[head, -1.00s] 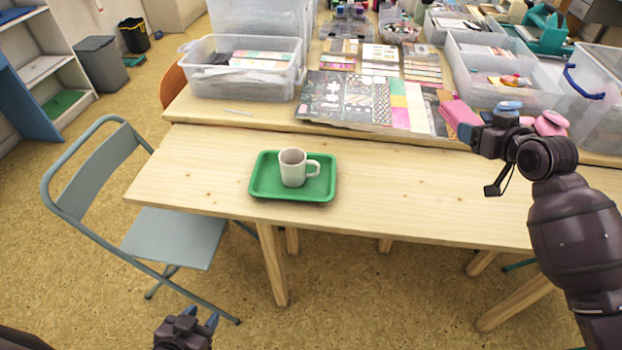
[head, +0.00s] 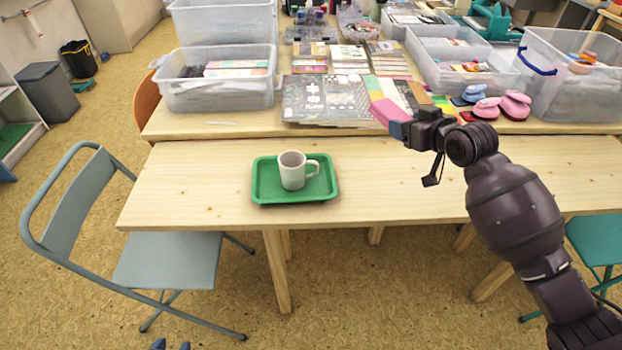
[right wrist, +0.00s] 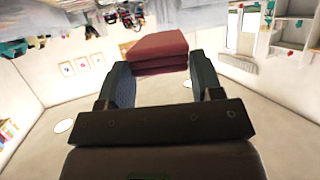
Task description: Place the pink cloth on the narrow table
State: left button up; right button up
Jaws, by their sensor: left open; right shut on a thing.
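The pink cloth (head: 386,112) is a folded block held in my right gripper (head: 400,127), above the narrow table's (head: 410,190) back edge in the head view. In the right wrist view the cloth (right wrist: 158,52) shows as a layered, dark pink block at the tips of the right gripper's fingers (right wrist: 160,80). The narrow table is light wood and stands in front of a larger table. My left gripper (head: 170,345) shows only as blue fingertips at the bottom edge of the head view, apart from each other and low in front of the table.
A green tray (head: 262,190) with a white mug (head: 292,172) on it stands left of the table's middle. The tabletop right of the tray is bare. Behind are patterned papers (head: 330,100), clear bins (head: 218,92) and pink punches (head: 515,105). A grey chair (head: 165,260) stands at left.

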pick_arm(q)
jog(key=shift+a+r, duration=0.1)
jog(key=shift+a, duration=0.2)
pick_arm(e)
jog(key=shift+s+a+f, duration=0.15)
jog(key=shift+a, duration=0.15)
